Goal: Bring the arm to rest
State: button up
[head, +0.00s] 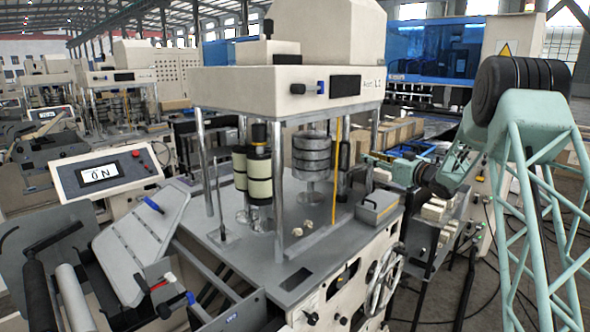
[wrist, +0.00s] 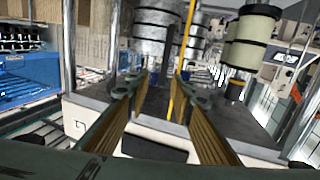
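My mint-green arm (head: 532,125) reaches in from the right. My gripper (head: 372,160) is at the right side of the machine with steel posts, pointing left toward its inside. In the wrist view, my gripper's (wrist: 163,88) two long fingers with ribbed tan inner faces stand apart. Nothing is held between them. A stack of grey rolls (head: 312,152) stands inside the machine beyond the fingertips, and it also shows in the wrist view (wrist: 157,22). A yellow upright rod (head: 335,170) stands between that stack and my gripper.
Cream-and-black rolls (head: 259,176) stand left of the grey stack. A grey box (head: 378,207) sits at the deck's right edge, below my gripper. A control panel reading "ON" (head: 103,174) is at left. Small pale scraps (head: 297,232) lie on the deck.

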notch_tip(320, 180, up, 7)
jog(key=s+m+h+b, duration=0.1)
jog(key=s+m+h, duration=0.1)
jog(key=s+h, duration=0.15)
jog(key=s+r+m+g+h+b, duration=0.1)
jog(key=s+r+m+h+b, duration=0.15)
jog(key=s, duration=1.05)
jog(key=s+r+m+g+h+b, duration=0.15)
jog(key=s+r+h, duration=0.25)
jog(key=s, duration=0.8)
jog(key=s+a+f+g+b, duration=0.1)
jog(key=s+a+f+g, duration=0.2)
jog(key=s, duration=1.6)
jog(key=s+a+f+g+b, duration=0.2)
jog(key=s+a+f, duration=0.3)
jog(key=s, duration=1.4)
jog(key=s+a+f+g+y+b, duration=0.1)
jog(key=s+a+f+g, duration=0.2)
jog(key=s+f, duration=0.7)
jog(key=s+a, duration=0.1)
jog(key=s, duration=0.9)
jog(key=shift+a+f+g, duration=0.15)
jog(key=shift+f+g, duration=0.1)
jog(key=shift+g, duration=0.1)
